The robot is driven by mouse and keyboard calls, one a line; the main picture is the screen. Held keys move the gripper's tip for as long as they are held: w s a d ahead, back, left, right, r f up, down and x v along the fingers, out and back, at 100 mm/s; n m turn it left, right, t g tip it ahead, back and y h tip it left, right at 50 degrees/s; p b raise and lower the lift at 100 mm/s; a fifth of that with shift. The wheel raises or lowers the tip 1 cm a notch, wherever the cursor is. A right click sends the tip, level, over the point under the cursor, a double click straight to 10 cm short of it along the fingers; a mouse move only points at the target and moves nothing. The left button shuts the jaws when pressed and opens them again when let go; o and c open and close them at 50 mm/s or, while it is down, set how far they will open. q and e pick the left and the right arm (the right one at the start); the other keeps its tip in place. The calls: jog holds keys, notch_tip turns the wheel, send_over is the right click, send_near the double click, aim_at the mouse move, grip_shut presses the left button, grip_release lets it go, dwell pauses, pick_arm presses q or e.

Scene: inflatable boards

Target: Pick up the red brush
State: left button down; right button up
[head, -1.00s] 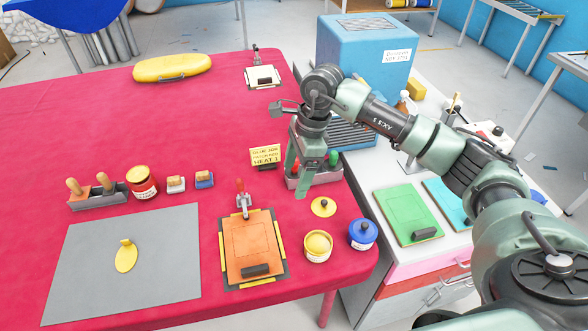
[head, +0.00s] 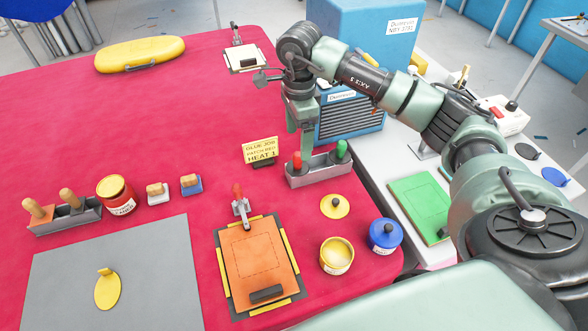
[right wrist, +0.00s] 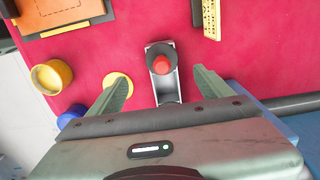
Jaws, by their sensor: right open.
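The red brush (head: 297,161) stands with its red handle up at the left end of a small grey tray (head: 318,177) on the red-covered table. A green-handled brush (head: 341,149) stands at the tray's other end. My right gripper (head: 306,143) points down close to the tray, open and empty. In the right wrist view the red brush (right wrist: 162,64) shows as a red knob with a dark round part, in the grey tray (right wrist: 168,95). It lies a little beyond the gap between the open fingers (right wrist: 160,84). My left gripper is out of view.
A yellow sign (head: 261,151) stands left of the tray. A yellow lid (head: 335,206), a yellow pot (head: 336,256) and a blue pot (head: 385,235) sit in front. A blue ridged box (head: 350,115) stands behind right. The table's middle left is clear.

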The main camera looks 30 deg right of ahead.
aim_at(297, 167)
notch_tip(297, 167, down, 4)
jog(key=b, duration=0.2)
jog(key=shift+w+b, duration=0.15)
jog(key=shift+b, duration=0.25)
jog(key=shift+f, duration=0.4)
notch_tip(297, 167, down, 6)
jog(key=shift+f+p, duration=0.15)
jog(key=shift+p, duration=1)
jog(key=shift+f, duration=0.35)
jog(key=c, duration=1.4)
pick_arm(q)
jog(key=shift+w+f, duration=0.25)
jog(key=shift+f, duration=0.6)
pick_arm(e)
jog(key=shift+r, duration=0.15)
